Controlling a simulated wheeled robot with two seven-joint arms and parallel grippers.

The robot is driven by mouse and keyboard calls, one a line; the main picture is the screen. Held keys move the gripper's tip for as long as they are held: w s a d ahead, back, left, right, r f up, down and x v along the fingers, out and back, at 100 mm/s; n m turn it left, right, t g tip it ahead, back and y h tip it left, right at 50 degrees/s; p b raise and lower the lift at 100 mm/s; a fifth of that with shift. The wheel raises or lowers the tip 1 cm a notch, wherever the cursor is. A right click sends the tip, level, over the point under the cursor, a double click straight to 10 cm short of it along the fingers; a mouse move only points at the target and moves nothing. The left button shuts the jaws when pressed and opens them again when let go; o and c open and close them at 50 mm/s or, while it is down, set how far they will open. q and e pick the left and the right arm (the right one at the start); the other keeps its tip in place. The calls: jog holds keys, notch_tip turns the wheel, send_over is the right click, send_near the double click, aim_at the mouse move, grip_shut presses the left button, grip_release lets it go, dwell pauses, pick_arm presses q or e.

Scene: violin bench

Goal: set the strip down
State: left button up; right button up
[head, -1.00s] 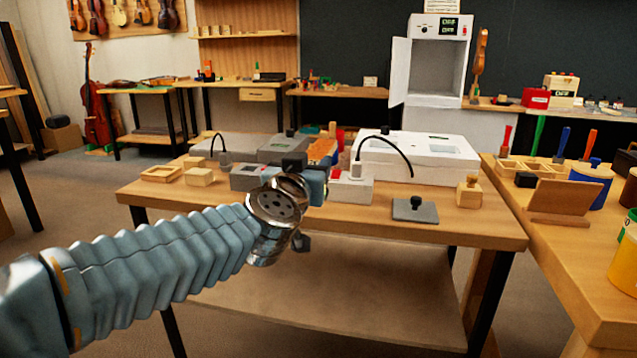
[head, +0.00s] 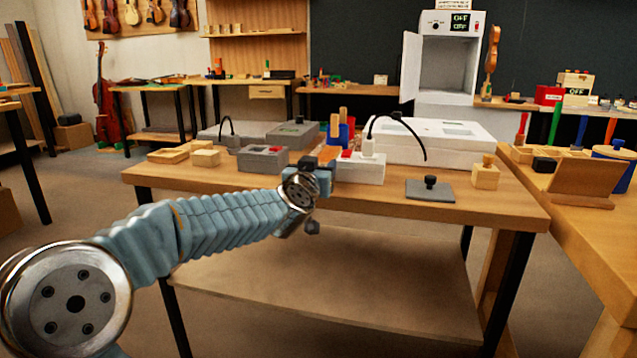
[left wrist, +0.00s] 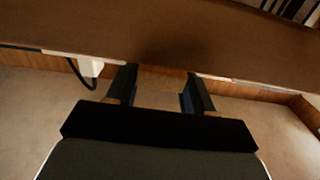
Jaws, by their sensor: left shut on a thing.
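My left gripper (head: 318,172) is at the front edge of the middle bench (head: 450,212), beside the grey and white boxes. In the left wrist view its two dark fingers (left wrist: 160,88) stand apart, with a pale brown wooden piece, seemingly the strip (left wrist: 160,80), between them. The strip's ends and its height above the bench are hard to tell. In the head view the gripper hides most of what it holds. My right gripper is in no view.
A grey box (head: 262,158) and a white box with a red part (head: 360,167) stand close behind the gripper. A blue cup with wooden sticks (head: 340,132) is behind them. A grey plate with a black knob (head: 430,190) lies to the right.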

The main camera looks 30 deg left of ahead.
pick_arm(q)
notch_tip(320, 180, down, 2)
jog(key=shift+d+f, duration=0.1)
jog(key=shift+f+b, duration=0.25)
jog(key=shift+b, duration=0.15)
jog(key=o, duration=1.1)
jog(key=shift+r, duration=0.1)
